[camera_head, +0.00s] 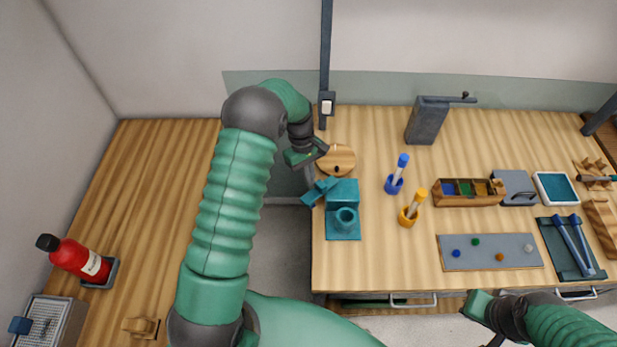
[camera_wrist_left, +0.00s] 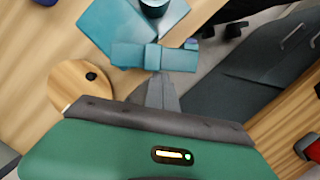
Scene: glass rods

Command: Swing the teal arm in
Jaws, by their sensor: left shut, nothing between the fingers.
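The teal arm (camera_head: 318,191) is a block-like bar that sticks out to the left from the teal fixture (camera_head: 343,222), past the left edge of the right-hand bench. The fixture has a round cup-like socket on its base. My left gripper (camera_head: 311,168) is just beyond the teal arm. In the left wrist view my left fingers (camera_wrist_left: 161,88) are shut and empty, with their tips at the edge of the teal arm (camera_wrist_left: 153,56); I cannot tell whether they touch. My right gripper (camera_head: 478,304) is low at the bench's front edge, its fingers unclear.
A round wooden disc (camera_head: 338,163) lies beside my left gripper. Blue (camera_head: 394,184) and orange (camera_head: 407,217) holders stand to the fixture's right. A wooden box (camera_head: 467,200) and a grey board (camera_head: 490,262) are further right. A gap separates the two benches.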

